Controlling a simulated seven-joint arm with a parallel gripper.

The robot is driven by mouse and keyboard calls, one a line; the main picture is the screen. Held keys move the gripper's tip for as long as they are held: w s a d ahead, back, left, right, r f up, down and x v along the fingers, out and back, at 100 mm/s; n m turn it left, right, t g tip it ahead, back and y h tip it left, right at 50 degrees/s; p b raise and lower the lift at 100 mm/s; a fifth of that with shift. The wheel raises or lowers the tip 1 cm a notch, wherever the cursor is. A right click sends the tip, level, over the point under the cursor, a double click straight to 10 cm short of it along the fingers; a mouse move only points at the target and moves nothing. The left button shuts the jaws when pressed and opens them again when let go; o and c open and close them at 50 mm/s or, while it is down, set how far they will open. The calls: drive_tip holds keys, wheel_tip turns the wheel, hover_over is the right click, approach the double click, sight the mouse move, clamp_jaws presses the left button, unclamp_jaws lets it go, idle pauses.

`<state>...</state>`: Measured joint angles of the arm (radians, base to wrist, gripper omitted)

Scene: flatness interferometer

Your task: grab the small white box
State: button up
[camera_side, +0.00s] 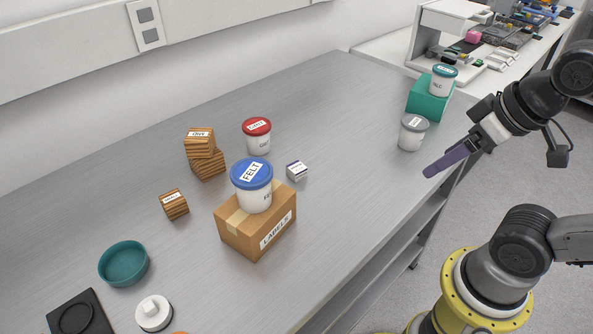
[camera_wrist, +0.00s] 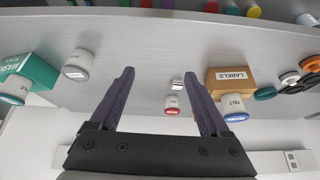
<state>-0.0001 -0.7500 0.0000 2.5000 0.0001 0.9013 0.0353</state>
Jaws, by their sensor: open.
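The small white box (camera_side: 297,171) with a dark-marked top sits on the grey bench, just right of the brown LABELS carton and apart from it. It also shows in the wrist view (camera_wrist: 177,84), between the lines of my fingers but well beyond them. My gripper (camera_side: 430,171) is at the right edge of the bench in the side view, far from the box. In the wrist view my gripper (camera_wrist: 160,75) has its two purple fingers spread with nothing between them.
The LABELS carton (camera_side: 247,237) carries a blue-lidded FELT tub (camera_side: 252,198). A red-lidded tub (camera_side: 257,142) and wooden blocks (camera_side: 207,163) stand behind. A grey-lidded tub (camera_side: 412,138) and green box (camera_side: 424,104) are near my gripper. Bench between gripper and white box is clear.

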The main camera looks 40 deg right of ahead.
drive_tip(key=w+a+r+m, duration=0.1)
drive_tip(key=w+r+m, duration=0.55)
drive_tip(key=m, duration=0.35)
drive_tip(key=m+g+y, duration=0.2)
drive_tip(key=m+g, duration=0.3)
drive_tip(key=m, duration=0.4)
hover_over(297, 166)
drive_tip(key=d, duration=0.1)
drive_tip(key=f, duration=1.5)
drive_tip(key=shift+w+f, duration=0.1)
drive_tip(key=shift+w, duration=0.1)
drive_tip(key=shift+s+a+f, duration=0.1)
drive_tip(key=shift+a+f, duration=0.05)
drive_tip(key=shift+f, duration=0.9)
drive_tip(key=shift+s+a+f, duration=0.1)
drive_tip(key=shift+a+f, duration=0.05)
drive_tip(key=shift+f, duration=0.9)
drive_tip(key=shift+a+f, duration=0.15)
drive_tip(key=shift+f, duration=0.9)
clamp_jaws()
